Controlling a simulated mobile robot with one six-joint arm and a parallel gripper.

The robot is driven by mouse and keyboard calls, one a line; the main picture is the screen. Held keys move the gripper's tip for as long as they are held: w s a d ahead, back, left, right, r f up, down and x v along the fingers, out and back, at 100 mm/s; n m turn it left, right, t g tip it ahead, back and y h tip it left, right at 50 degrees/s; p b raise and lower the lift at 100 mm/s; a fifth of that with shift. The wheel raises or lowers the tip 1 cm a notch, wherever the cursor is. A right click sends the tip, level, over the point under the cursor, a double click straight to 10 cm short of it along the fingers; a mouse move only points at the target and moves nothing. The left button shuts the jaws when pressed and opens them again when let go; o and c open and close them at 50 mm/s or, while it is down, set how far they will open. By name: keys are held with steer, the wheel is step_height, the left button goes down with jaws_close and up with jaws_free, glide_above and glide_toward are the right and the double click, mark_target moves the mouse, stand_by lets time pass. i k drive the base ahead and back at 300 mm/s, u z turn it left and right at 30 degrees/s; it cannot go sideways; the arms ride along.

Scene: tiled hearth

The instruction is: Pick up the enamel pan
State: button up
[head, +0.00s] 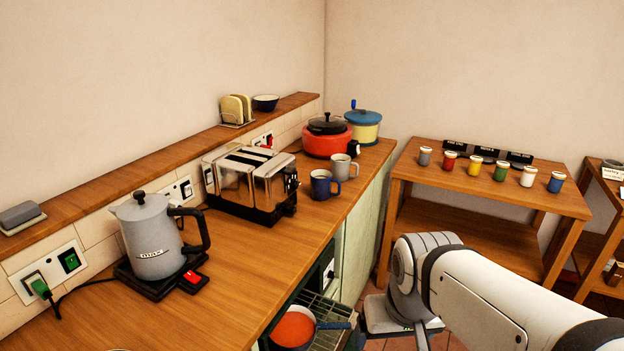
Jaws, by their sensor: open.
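A round pan (293,328) with an orange-red inside and a dark blue handle sits low at the bottom middle, on a wire rack (328,310) below the counter's front edge. It looks like the enamel pan; its near side is cut off by the frame. My gripper (420,338) is at the bottom edge, to the right of the pan and apart from it. It is open, and only part of it shows; nothing is seen in it.
A table (480,190) with several jars stands at right.

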mark_target(296, 330)
steer(key=z, duration=1.6)
steer(key=k, duration=1.05)
steer(key=u, duration=0.9)
steer(key=i, duration=1)
steer(key=u, duration=0.05)
